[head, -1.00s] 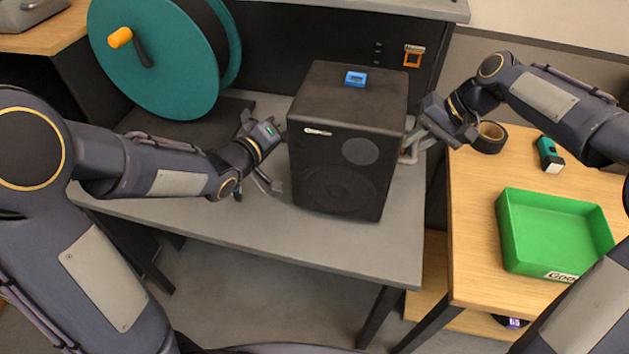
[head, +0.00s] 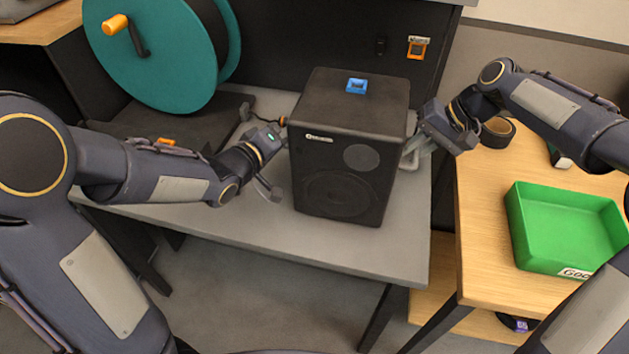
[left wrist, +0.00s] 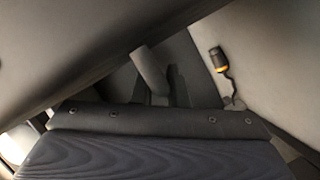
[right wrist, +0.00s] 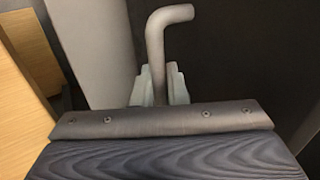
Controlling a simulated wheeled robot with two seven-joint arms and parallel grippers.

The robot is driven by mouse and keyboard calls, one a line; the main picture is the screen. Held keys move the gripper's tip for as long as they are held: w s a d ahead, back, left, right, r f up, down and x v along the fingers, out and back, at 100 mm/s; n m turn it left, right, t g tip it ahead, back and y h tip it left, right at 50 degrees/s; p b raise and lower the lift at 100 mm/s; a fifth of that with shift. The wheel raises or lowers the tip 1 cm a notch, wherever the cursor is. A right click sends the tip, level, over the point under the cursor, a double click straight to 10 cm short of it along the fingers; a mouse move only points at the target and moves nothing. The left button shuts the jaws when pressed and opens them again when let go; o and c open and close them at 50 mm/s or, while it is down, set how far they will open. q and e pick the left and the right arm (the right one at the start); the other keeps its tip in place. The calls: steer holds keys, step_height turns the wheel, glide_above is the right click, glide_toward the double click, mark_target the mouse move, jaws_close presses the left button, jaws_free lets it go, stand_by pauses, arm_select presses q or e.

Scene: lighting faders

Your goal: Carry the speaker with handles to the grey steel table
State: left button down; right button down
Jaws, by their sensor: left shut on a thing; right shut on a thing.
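The black speaker (head: 338,170) is upright over the grey steel table (head: 240,237), between my two arms. I cannot tell whether its base touches the tabletop. My left gripper (left wrist: 160,92) is shut on the speaker's left-side handle (left wrist: 150,68), which is mostly hidden in the head view. My right gripper (head: 418,150) is shut on the right-side handle (right wrist: 160,45). That handle's bent bar shows clearly between the fingers in the right wrist view. A small blue object (head: 356,86) lies on top of the speaker.
A teal cable reel (head: 150,60) stands at the table's back left. An orange-tipped cable end (left wrist: 218,62) shows near the left gripper. A wooden table (head: 480,240) at right holds a green tray (head: 560,235) and a black tape roll (head: 497,132). Table space in front of the speaker is clear.

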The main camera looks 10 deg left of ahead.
arm_select(q)
steer(key=c, duration=1.8)
jaws_free()
steer(key=shift+a+f, duration=0.1)
steer(key=shift+f, duration=0.05)
arm_select(e)
steer(key=c, duration=1.8)
jaws_free()
steer(key=shift+d+f, duration=0.1)
steer(key=shift+f, duration=0.05)
arm_select(q)
steer(key=o, duration=0.4)
steer(key=shift+c, duration=0.2)
arm_select(e)
steer(key=o, duration=0.3)
steer(key=shift+o, duration=0.2)
arm_select(q)
steer(key=shift+s, duration=0.15)
steer(key=v, duration=0.7)
steer(key=shift+s, duration=0.35)
arm_select(e)
steer(key=v, duration=1.2)
